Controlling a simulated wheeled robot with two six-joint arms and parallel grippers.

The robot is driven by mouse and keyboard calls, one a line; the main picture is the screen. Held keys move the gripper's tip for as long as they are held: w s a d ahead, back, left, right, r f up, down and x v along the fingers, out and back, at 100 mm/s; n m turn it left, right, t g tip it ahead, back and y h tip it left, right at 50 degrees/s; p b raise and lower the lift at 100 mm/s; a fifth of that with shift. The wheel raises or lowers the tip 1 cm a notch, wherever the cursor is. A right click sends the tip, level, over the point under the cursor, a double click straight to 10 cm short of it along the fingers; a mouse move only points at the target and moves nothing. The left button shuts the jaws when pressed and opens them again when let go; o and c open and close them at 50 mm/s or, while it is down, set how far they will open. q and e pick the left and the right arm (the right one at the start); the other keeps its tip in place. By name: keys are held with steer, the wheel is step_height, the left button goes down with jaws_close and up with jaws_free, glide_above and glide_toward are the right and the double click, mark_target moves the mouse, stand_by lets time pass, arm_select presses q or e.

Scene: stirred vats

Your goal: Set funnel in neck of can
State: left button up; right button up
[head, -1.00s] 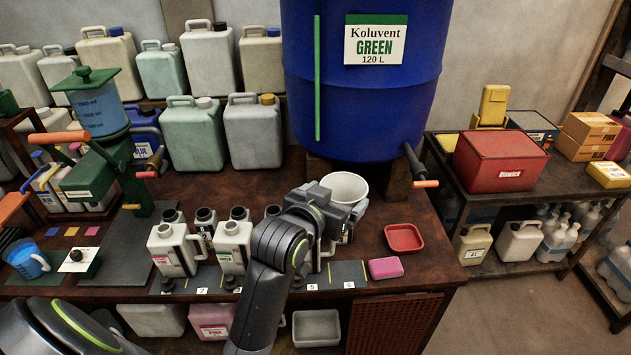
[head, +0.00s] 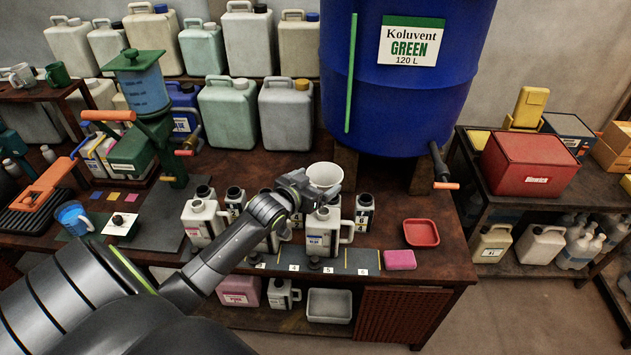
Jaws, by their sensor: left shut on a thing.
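My left gripper (head: 309,193) is shut on a white funnel (head: 325,175), which is held wide mouth up. Below the gripper stands a white can (head: 322,235) with a blue label and a handle on its right. Another white can (head: 202,222) with a pink label stands to the left. A further can between them is mostly covered by my left arm. My right gripper is not in view.
Small dark-capped bottles (head: 364,207) stand behind the cans. A red tray (head: 421,233) and a pink block (head: 400,260) lie to the right. The large blue vat (head: 405,90) rises behind, and a green hand-cranked device (head: 150,120) stands at left.

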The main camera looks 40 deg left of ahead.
arm_select(q)
steer(key=shift+f+b, duration=3.35)
steer(key=shift+f, duration=1.05)
steer(key=shift+f, duration=0.4)
steer(key=o, duration=0.7)
